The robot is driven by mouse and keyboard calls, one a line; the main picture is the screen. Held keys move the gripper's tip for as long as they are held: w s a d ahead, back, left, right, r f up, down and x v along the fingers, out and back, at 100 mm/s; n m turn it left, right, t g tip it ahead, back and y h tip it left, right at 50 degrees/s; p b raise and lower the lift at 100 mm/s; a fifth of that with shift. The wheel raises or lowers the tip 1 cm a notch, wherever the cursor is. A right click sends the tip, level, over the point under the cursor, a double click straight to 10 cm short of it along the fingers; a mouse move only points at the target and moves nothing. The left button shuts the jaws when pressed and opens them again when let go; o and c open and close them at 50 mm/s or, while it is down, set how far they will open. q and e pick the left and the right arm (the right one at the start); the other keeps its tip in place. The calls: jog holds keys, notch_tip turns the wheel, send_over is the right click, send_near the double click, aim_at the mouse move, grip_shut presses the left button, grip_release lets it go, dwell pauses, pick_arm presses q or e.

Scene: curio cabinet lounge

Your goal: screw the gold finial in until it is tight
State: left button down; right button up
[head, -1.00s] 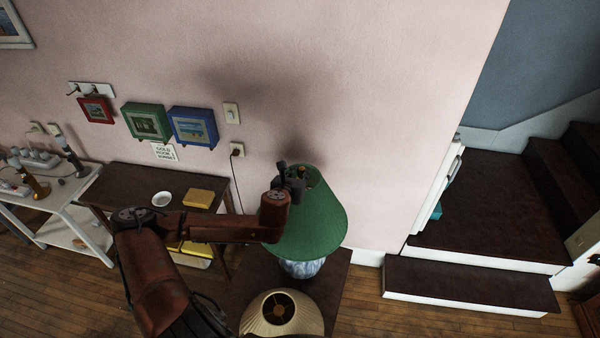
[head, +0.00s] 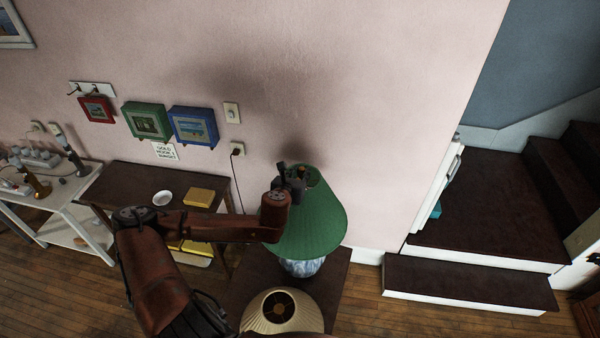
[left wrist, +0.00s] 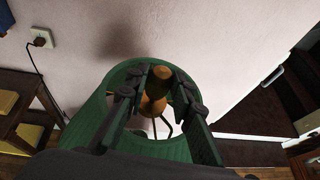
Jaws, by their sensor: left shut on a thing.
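The gold finial (left wrist: 154,103) shows in the left wrist view, a rounded brass-coloured knob at the top of the lamp, inside the ring of the shade's upper opening. My left gripper (left wrist: 160,82) is shut on it, with a dark finger on either side. In the head view my left gripper (head: 300,177) is over the top of the green lampshade (head: 315,225), and the finial is mostly hidden by it. The shade sits on a blue-and-white lamp base (head: 301,267). How far the finial is threaded cannot be seen. My right gripper is not in view.
A cream pleated shade (head: 257,322) stands in front of the lamp on the dark table (head: 335,280). A pink wall with an outlet (head: 236,148) is close behind. A side table (head: 120,184) with a white dish (head: 162,198) is left; steps (head: 480,285) are right.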

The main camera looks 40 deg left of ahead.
pick_arm(q)
jog(key=shift+f, duration=0.2)
dwell(0.5)
jog(key=shift+f, duration=0.25)
jog(key=c, duration=1.6)
grip_release()
jog(key=v, duration=0.7)
jog(key=shift+s+r, duration=0.15)
